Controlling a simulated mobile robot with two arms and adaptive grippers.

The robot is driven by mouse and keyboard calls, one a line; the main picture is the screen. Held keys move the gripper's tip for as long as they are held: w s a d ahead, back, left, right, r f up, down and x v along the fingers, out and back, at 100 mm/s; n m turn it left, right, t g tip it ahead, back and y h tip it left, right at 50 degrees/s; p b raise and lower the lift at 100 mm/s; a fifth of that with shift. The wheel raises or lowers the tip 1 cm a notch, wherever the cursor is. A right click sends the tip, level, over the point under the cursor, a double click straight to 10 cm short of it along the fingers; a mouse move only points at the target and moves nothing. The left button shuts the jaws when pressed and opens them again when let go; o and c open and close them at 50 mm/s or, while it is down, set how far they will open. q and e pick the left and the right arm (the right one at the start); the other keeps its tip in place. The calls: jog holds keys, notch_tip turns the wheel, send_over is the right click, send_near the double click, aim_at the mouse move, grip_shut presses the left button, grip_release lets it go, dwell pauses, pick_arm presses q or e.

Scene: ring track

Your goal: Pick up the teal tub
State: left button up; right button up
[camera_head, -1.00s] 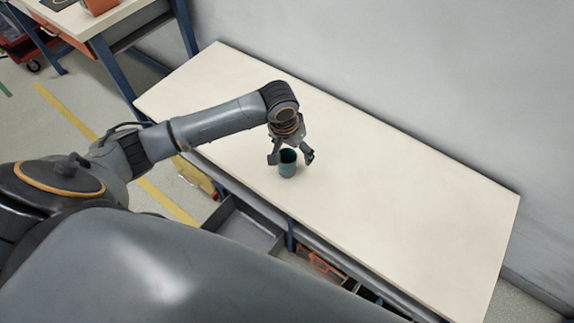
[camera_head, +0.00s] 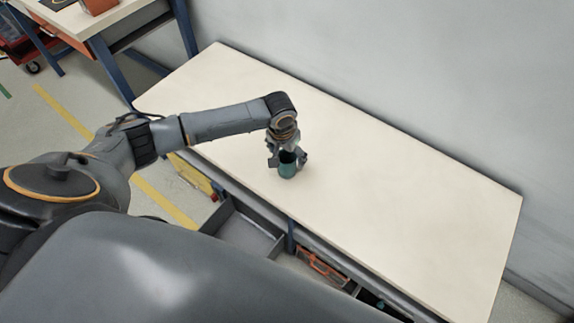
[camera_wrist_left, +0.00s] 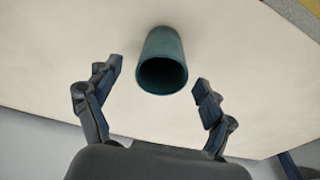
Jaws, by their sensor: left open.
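The teal tub (camera_head: 287,171) stands upright on the pale table (camera_head: 400,205), near its front edge. My left gripper (camera_head: 287,161) is low over the tub, with a finger on either side of it. In the left wrist view the tub (camera_wrist_left: 162,62) shows its dark open mouth, and the gripper (camera_wrist_left: 158,88) is open with its fingers spread wider than the tub. There is a gap between each finger and the tub in that view. My right gripper is not in view.
Below the table's front edge are a grey open drawer (camera_head: 240,234) and an orange item (camera_head: 322,268). A grey wall (camera_head: 430,80) runs behind the table. Another table with an orange box stands at the upper left. The tabletop around the tub is clear.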

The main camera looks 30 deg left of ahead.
aim_at(287, 159)
pick_arm(q)
jog(key=f, duration=0.4)
jog(key=shift+w+a, duration=0.1)
jog(key=shift+w, duration=0.25)
jog(key=c, duration=1.3)
jog(key=shift+r, duration=0.15)
